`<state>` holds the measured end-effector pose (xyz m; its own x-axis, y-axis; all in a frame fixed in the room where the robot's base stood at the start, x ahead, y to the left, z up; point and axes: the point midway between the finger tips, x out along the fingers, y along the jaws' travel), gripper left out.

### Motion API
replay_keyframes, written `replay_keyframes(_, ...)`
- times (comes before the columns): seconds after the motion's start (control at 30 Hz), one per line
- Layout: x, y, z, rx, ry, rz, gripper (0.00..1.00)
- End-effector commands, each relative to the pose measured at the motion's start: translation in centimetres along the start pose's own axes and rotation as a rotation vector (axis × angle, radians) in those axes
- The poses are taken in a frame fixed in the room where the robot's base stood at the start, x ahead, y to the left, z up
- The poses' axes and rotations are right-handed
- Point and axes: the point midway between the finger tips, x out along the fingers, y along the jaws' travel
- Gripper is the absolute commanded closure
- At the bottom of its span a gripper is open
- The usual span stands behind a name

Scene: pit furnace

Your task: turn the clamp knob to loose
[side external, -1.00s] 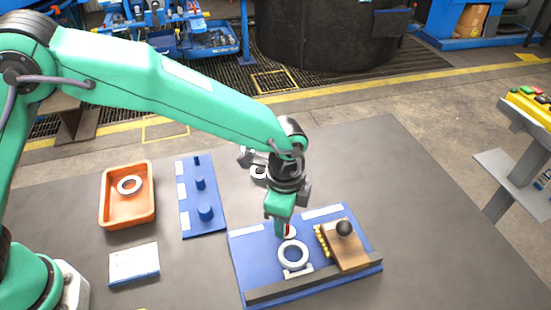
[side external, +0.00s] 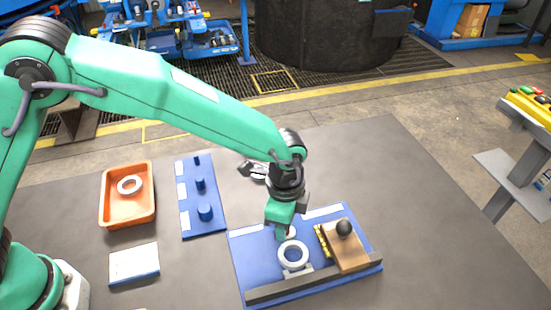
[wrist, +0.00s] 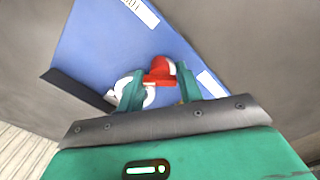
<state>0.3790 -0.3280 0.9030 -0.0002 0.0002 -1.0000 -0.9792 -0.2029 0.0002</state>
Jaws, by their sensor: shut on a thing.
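The clamp knob is red with a pale face, and it shows between my fingers in the wrist view (wrist: 160,76). In the side view it is mostly hidden behind my gripper (side external: 282,232). My gripper, also in the wrist view (wrist: 160,84), points down with its teal fingers shut on the knob. The knob sits on the blue fixture board (side external: 252,262), just behind a pale grey ring (side external: 293,254) held upright in a small stand. I cannot read the knob's setting.
A wooden block with a black ball (side external: 344,228) stands right of the ring. A dark bar (side external: 300,285) runs along the board's front. An orange tray (side external: 127,215) with a ring, a blue peg board (side external: 187,228) and a white-topped block (side external: 134,262) lie left. The table's right side is clear.

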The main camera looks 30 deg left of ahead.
Motion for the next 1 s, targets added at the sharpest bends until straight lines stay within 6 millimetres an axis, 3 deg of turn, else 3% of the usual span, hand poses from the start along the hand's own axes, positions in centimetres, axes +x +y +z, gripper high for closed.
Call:
replay_keyframes(0.37, -0.09, 0.01, -0.02, -0.148, 0.000, 0.000, 0.87)
replay_keyframes(1.0, -0.15, 0.01, -0.03, -0.682, 0.001, 0.000, 0.87)
